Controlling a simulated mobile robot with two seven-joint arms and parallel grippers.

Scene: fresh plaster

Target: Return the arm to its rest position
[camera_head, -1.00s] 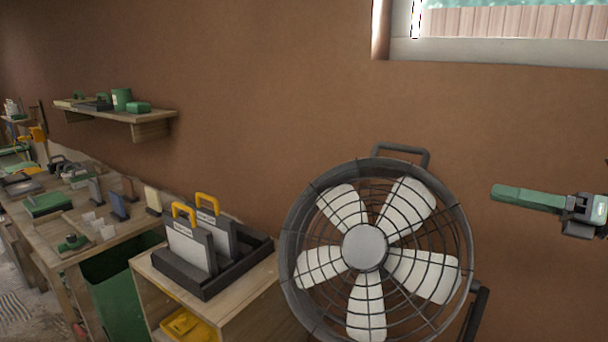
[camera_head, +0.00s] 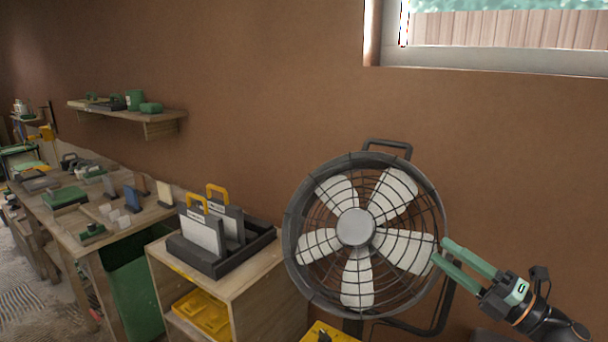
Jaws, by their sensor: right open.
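My right gripper (camera_head: 452,256) is at the lower right of the head view. Its two green fingers are apart, with nothing between them. The fingertips point up and left and overlap the right rim of the large fan (camera_head: 355,228) in the picture; I cannot tell whether they touch it. My right arm comes in from the lower right corner. My left gripper is out of view.
The fan stands before a brown wall. Left of it, a wooden cabinet (camera_head: 255,290) bears a dark tray (camera_head: 262,243) with yellow-handled tools. A cluttered workbench (camera_head: 140,217) runs along the left, below a wall shelf (camera_head: 160,117). A window (camera_head: 500,30) is at upper right.

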